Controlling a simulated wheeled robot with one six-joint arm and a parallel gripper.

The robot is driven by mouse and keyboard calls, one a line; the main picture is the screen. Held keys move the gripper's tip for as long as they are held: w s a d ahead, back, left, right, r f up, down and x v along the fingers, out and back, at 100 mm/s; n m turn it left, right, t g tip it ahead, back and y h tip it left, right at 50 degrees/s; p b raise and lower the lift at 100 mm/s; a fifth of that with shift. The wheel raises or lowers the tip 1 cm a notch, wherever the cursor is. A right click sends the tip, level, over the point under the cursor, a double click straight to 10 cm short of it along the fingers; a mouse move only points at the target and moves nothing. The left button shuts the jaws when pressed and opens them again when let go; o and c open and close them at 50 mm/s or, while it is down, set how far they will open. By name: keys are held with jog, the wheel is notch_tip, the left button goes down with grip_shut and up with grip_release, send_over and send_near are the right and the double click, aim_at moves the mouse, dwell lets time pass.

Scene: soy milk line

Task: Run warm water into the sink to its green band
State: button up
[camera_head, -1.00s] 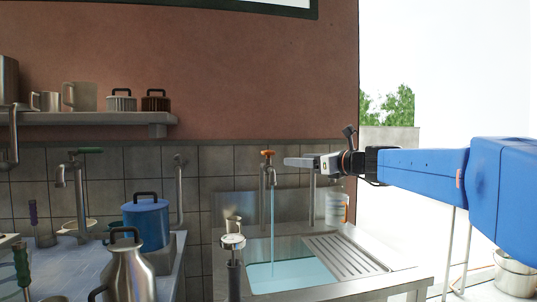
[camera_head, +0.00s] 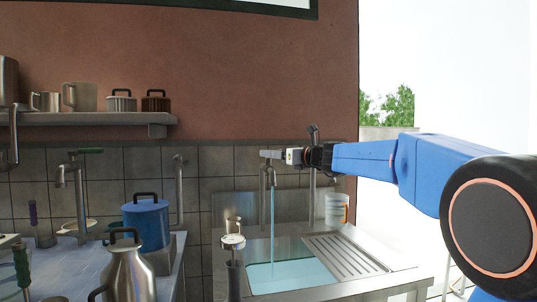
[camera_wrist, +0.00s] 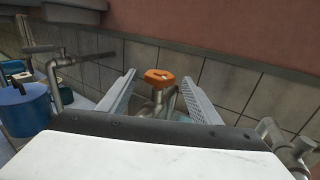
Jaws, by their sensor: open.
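The sink (camera_head: 262,284) stands at the lower right in the head view, with bluish water (camera_head: 290,277) in its basin. A thin stream (camera_head: 272,215) runs into it from the tap (camera_head: 268,178) on the back wall. The tap's orange handle (camera_wrist: 159,76) shows in the wrist view between the two open fingers of my gripper (camera_wrist: 152,86), with a gap on each side. In the head view my gripper (camera_head: 272,154) is at the height of the handle and hides it. I cannot see a green band on the sink.
A ribbed drainboard (camera_head: 345,255) is right of the basin, with a white tub (camera_head: 336,208) behind it. A blue pot (camera_head: 147,222) and a metal jug (camera_head: 128,275) stand on the left counter. A green-handled tap (camera_head: 72,172) is further left.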

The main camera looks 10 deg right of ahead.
jog(key=shift+x, duration=2.15)
jog(key=c, duration=1)
